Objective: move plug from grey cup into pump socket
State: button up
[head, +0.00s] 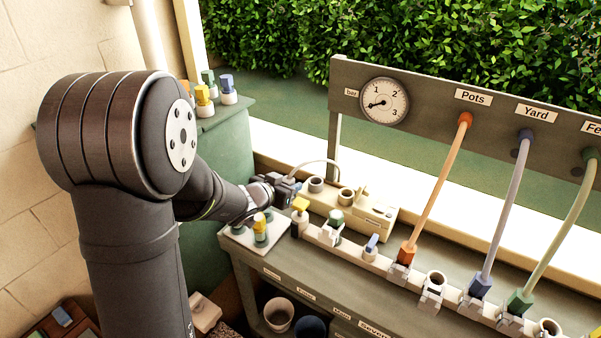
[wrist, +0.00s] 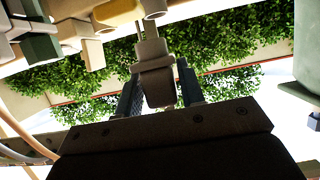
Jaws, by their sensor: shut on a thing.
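My gripper (head: 284,190) reaches in from the left, at the left end of a cream block (head: 376,213) with round openings on top. In the wrist view my gripper (wrist: 158,90) is shut on a grey-beige plug (wrist: 157,80), one dark finger on each side. A narrower part of the plug points toward pale parts at the top of that view. A pale cord arches from beside my gripper over the block. The plug is mostly hidden in the head view. The block's label is too small to read. I cannot tell which holder is the grey cup or which opening is the pump socket.
A white rail (head: 345,250) of holders runs along the bench front, with orange (head: 407,251), blue (head: 480,286) and green (head: 519,303) corded plugs. A white tray (head: 240,235) with capped pieces stands below my gripper. A gauge panel (head: 429,100) rises behind.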

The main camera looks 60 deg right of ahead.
jog(key=shift+a, duration=0.8)
jog(key=s+d, duration=0.6)
jog(key=d, duration=0.3)
jog(key=s+d, duration=0.5)
jog(key=d, duration=0.3)
jog(key=shift+d+f, duration=0.15)
jog(key=shift+f, duration=2.75)
jog(key=shift+f, duration=0.6)
jog(key=o, duration=0.7)
jog(key=shift+o, duration=0.2)
jog(key=v, duration=1.1)
